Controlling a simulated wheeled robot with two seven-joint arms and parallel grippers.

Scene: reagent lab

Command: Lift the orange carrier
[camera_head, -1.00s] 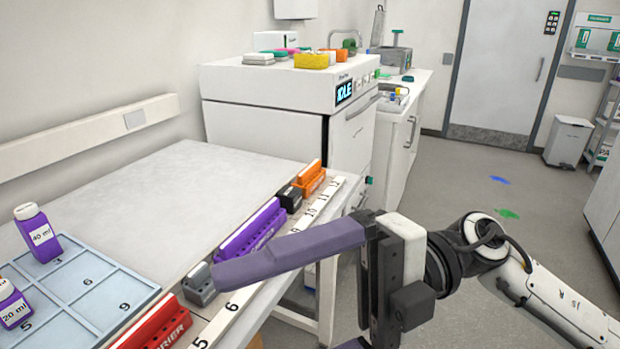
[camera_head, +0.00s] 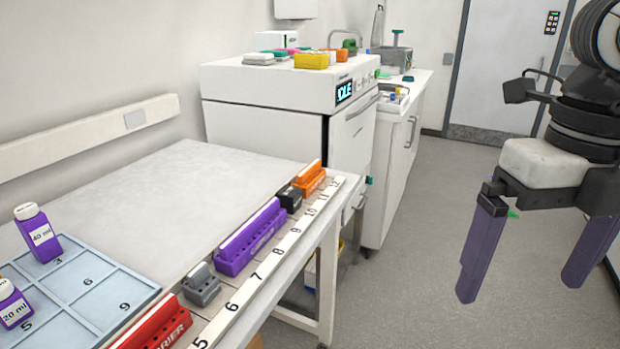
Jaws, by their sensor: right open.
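The orange carrier (camera_head: 311,178) stands at the far end of the row of carriers along the table's right edge, near the numbers 11 and 12. A small black carrier (camera_head: 289,197) is directly in front of it. My right gripper (camera_head: 522,288) is open and empty. It hangs over the floor at the right of the view, well apart from the table, its two purple fingers pointing down. My left gripper is out of view.
A purple carrier (camera_head: 251,238), a grey carrier (camera_head: 201,285) and a red carrier (camera_head: 158,328) stand nearer in the same row. Purple bottles stand on a blue numbered tray (camera_head: 97,301). A white machine (camera_head: 270,112) stands behind the table. The floor on the right is clear.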

